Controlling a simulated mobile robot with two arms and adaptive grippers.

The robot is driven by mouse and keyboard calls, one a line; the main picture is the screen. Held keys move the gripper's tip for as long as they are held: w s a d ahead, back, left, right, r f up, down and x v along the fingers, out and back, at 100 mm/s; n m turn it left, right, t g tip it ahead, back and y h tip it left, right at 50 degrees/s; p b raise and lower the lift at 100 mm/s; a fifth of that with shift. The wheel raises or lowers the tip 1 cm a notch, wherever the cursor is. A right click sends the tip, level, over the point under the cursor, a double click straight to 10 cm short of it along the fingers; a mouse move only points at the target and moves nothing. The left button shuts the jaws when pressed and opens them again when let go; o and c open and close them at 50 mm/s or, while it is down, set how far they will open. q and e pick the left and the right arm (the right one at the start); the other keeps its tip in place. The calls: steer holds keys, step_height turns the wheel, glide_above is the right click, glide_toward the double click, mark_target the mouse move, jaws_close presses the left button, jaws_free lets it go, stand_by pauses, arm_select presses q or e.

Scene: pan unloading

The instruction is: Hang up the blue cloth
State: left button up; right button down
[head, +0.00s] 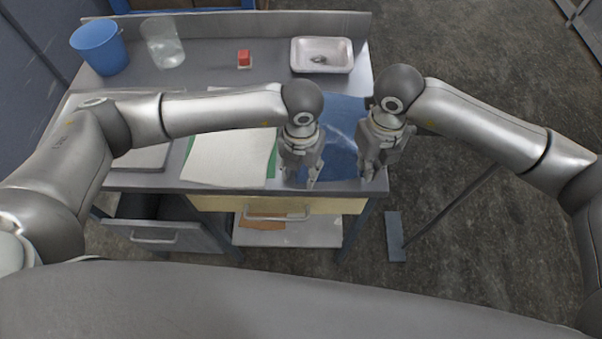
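The blue cloth (342,115) lies spread on the right end of the grey workbench, with a pale streak across it. Its front part runs between my two grippers, and its corners are partly hidden by them. My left gripper (300,180) points down at the bench's front edge, by the cloth's left side. Its fingers look apart. My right gripper (374,174) points down at the front right corner, by the cloth's right side. Its fingers also look apart. I cannot tell whether either touches the cloth. No hook or rail for hanging is clearly visible.
On the workbench (225,88) stand a blue bucket (100,50), a clear container (164,48), a red block (244,57) and a white tray (322,42) with something small inside. A white sheet (228,156) lies over green at the front. A grey drawer (160,235) sticks out below.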

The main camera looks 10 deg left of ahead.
arm_select(q)
steer(key=shift+s+f, duration=0.1)
jaws_close()
stand_by(0.4)
steer(key=shift+r, duration=2.6)
